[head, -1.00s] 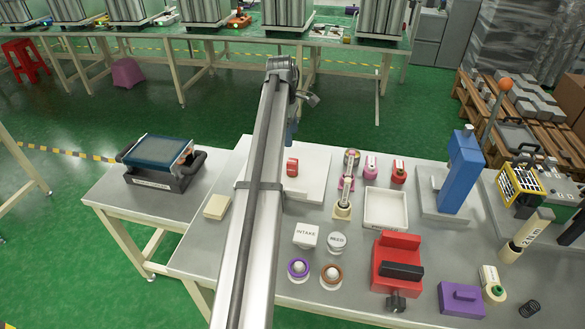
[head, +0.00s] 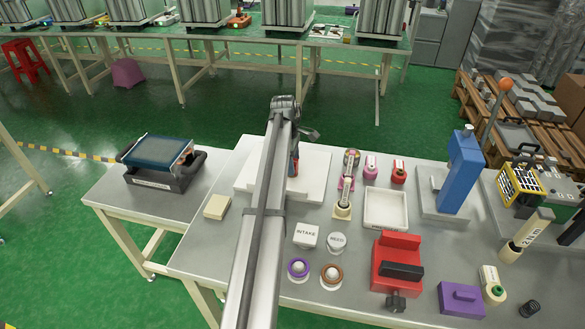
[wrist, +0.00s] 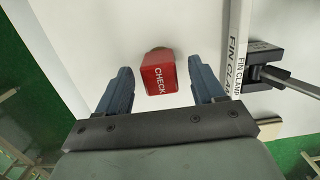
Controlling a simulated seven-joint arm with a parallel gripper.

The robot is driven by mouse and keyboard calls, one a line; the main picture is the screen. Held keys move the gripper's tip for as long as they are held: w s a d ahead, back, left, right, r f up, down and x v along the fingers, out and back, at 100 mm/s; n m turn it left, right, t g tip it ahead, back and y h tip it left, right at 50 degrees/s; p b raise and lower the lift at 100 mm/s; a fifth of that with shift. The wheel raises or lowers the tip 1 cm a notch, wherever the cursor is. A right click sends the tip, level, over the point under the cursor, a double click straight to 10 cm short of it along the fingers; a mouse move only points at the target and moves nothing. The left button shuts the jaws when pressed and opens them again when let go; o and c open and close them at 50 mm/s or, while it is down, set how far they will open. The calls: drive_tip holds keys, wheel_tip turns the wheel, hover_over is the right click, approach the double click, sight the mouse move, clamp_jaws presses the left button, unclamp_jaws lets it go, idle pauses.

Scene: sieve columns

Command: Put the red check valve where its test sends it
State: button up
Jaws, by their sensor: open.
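The red check valve (wrist: 160,78) lies on a white board (head: 317,172), with white letters CHECK on its face in the wrist view. My gripper (wrist: 160,74) is open, with one blue finger on each side of the valve and a gap on both sides. In the head view my gripper (head: 294,165) is over the board, and my arm and fingers hide most of the valve there.
In the wrist view a bar marked FIN CLAMP (wrist: 237,55) and a black clamp (wrist: 262,75) are right of the fingers. White INTAKE block (head: 306,236), white tray (head: 386,210), red vise (head: 397,270) and blue column (head: 460,170) stand nearby.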

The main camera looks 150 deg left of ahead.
drive_tip(key=shift+f, duration=0.5)
drive_tip(key=shift+c, duration=0.2)
drive_tip(key=shift+r, duration=0.1)
drive_tip(key=c, duration=1.2)
